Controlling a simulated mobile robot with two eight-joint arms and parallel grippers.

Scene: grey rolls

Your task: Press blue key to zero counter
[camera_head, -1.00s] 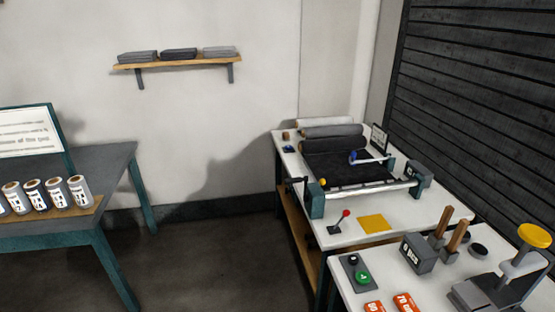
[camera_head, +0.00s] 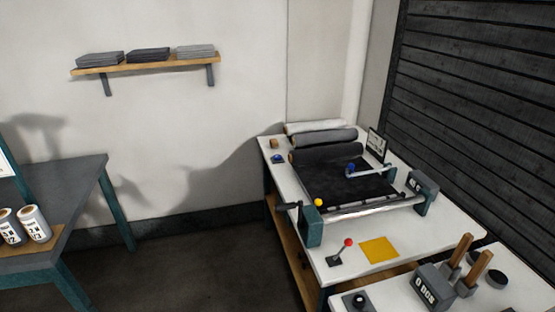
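A small blue key (camera_head: 278,159) on a dark base sits at the far left corner of the white machine table (camera_head: 446,232). A grey counter box (camera_head: 422,184) with a small display stands at the right end of the roller machine (camera_head: 365,207). Another grey counter box (camera_head: 434,286), with white digits that seem to read 0 008, stands on the nearer table. A blue knob (camera_head: 351,168) tops a metal lever across the dark sheet. Neither of my grippers is in view.
A red-knobbed lever (camera_head: 347,243) and a yellow square (camera_head: 379,250) are at the table's front. Wooden-handled tools (camera_head: 470,265) stand on the nearer table. A grey table (camera_head: 70,190) with labelled rolls (camera_head: 35,223) is at left. The floor between is clear.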

